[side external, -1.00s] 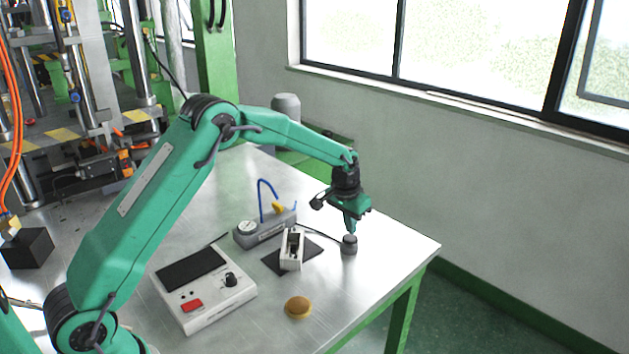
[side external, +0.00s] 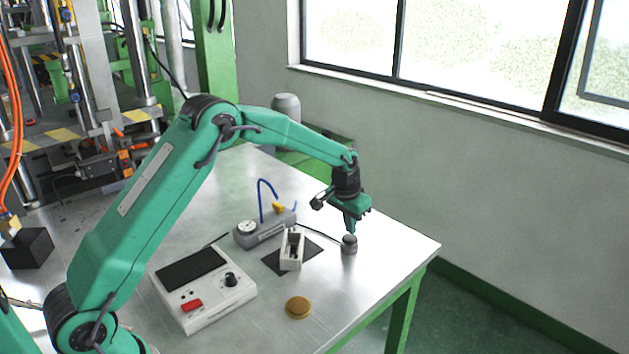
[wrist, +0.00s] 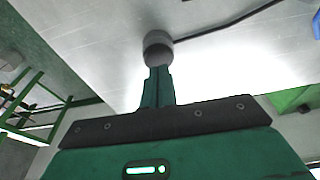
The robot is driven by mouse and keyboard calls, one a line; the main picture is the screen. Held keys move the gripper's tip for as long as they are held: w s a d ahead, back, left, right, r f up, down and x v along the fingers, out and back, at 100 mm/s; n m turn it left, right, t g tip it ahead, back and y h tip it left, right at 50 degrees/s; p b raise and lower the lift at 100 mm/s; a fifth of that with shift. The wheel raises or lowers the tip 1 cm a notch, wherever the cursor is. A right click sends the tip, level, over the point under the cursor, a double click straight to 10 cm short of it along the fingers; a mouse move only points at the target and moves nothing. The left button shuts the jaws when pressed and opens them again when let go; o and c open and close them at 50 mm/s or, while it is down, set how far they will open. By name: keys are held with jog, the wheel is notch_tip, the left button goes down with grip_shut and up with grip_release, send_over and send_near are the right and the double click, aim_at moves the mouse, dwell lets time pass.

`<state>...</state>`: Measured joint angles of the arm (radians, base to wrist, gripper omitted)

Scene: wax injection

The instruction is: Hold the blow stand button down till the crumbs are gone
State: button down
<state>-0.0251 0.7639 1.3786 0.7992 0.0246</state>
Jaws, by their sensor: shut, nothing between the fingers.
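The blow stand (side external: 264,233) is a grey block with a round gauge and a blue hose that ends in a yellow nozzle. Its button (side external: 349,246) is a small round grey knob at the end of a black cable, near the table's right side. My gripper (side external: 350,231) is shut and empty, pointing down with its fingertips at the top of the button. The wrist view also shows the fingertips (wrist: 158,70) against the button (wrist: 158,46). A pale block with a slot (side external: 292,250) stands on a dark mat below the nozzle. Crumbs are too small to make out.
A white control box (side external: 203,289) with a dark panel, red switch and black knob lies left of the mat. A round yellow-brown disc (side external: 298,307) lies in front. The table's right edge is close beyond the button.

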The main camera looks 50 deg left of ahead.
jog(key=shift+f, duration=1.15)
dwell(2.5)
jog(key=shift+r, duration=2.65)
jog(key=shift+s+r, duration=0.3)
jog(key=shift+r, duration=0.25)
jog(key=s+d+r+t, duration=0.1)
jog(key=s+r+t, duration=0.1)
jog(key=s+r, duration=1.45)
jog(key=s+f+t, duration=0.1)
jog(key=s, duration=1.9)
jog(key=shift+s+d+f, duration=0.15)
jog(key=shift+d+f, duration=0.1)
jog(key=shift+f, duration=0.05)
